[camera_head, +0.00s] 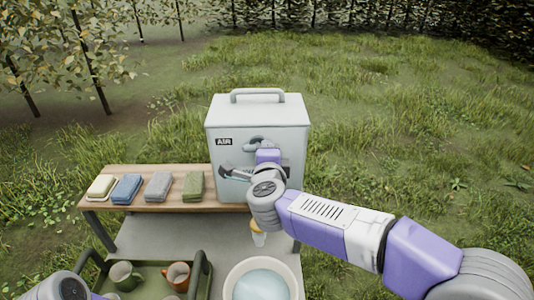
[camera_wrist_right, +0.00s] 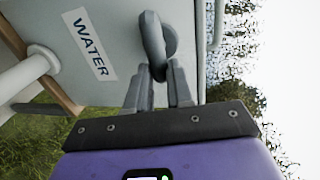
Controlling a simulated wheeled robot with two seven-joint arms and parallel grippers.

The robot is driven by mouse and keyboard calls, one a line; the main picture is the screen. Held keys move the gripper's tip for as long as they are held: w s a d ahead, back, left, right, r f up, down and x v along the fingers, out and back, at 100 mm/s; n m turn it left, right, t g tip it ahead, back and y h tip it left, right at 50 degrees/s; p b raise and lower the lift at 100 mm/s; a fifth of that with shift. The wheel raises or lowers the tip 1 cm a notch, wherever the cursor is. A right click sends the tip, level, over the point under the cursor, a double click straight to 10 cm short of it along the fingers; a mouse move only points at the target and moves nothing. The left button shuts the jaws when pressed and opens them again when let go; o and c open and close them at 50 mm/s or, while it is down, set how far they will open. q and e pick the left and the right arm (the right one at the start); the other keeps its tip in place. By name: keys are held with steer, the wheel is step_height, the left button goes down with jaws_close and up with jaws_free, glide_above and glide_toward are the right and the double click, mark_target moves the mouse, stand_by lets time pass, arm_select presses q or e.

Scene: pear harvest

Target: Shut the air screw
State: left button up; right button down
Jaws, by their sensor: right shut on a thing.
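The grey metal box (camera_head: 225,165) stands on a wooden bench and bears an AIR label (camera_head: 223,142) on its front. The grey air screw (camera_head: 257,143) sits to the right of that label. My right gripper (camera_head: 268,154) is up against the box front, and my wrist partly hides it. In the right wrist view, its fingers (camera_wrist_right: 160,72) are shut on the grey lever of the screw (camera_wrist_right: 152,40). A WATER label (camera_wrist_right: 89,44) shows on the box beside it. My left gripper is not in view; only part of my left arm shows at the bottom left.
Several folded cloths (camera_head: 158,186) lie in a row on the bench (camera_head: 150,170), left of the box. Below, a green tray (camera_head: 150,268) holds mugs (camera_head: 178,275). A white basin (camera_head: 262,272) with water stands to the right of it. Grass is open on the right.

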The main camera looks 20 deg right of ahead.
steer(key=c, duration=1)
jaws_free()
steer(key=shift+p+v, duration=0.3)
steer(key=shift+v, duration=3.45)
